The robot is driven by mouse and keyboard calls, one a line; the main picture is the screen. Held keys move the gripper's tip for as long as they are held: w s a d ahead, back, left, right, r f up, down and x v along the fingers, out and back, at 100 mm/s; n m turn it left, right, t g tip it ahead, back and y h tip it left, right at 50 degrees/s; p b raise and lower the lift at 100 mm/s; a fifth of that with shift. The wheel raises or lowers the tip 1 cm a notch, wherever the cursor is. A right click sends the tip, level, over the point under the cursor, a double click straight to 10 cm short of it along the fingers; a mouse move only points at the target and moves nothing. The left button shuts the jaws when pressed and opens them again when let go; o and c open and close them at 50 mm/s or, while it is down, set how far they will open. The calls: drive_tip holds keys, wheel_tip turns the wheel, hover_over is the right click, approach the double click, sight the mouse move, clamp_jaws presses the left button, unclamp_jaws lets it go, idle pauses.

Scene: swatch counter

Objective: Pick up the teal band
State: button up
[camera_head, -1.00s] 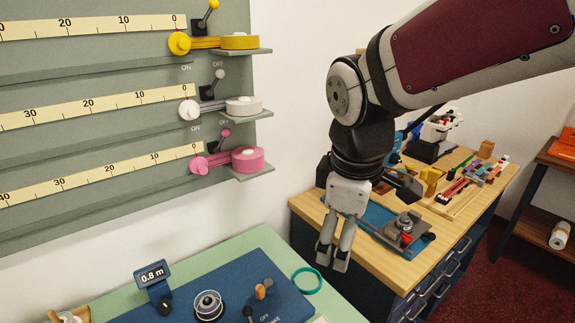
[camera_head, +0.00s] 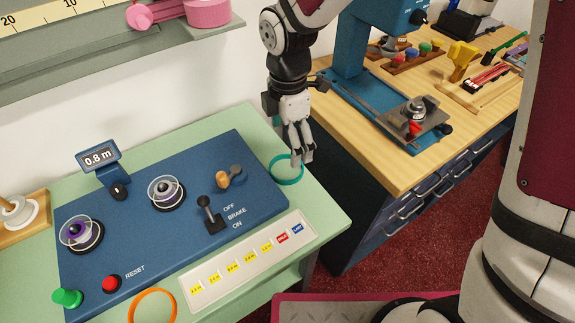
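The teal band (camera_head: 286,181) is a thin ring lying on the green counter (camera_head: 330,214), just right of the blue panel. My gripper (camera_head: 303,162) points down over the band's right side, with its fingers close together. The fingertips overlap the band's upper right edge in the picture. I cannot tell whether they touch it or whether a small gap remains between them.
A blue control panel (camera_head: 130,250) with knobs and levers fills the counter's left part. A white strip of coloured labels (camera_head: 215,281) and an orange ring (camera_head: 152,292) lie in front. A wooden bench (camera_head: 395,178) with a blue machine stands at the right.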

sight(285, 172)
wheel_tip(285, 172, down, 3)
drive_tip(key=shift+r, duration=0.2)
drive_tip(key=f, duration=0.2)
drive_tip(key=f+b, duration=0.1)
drive_tip(key=f, duration=0.1)
drive_tip(key=shift+s+a, duration=0.4)
drive_tip(key=shift+f, duration=0.55)
drive_tip(key=c, duration=0.8)
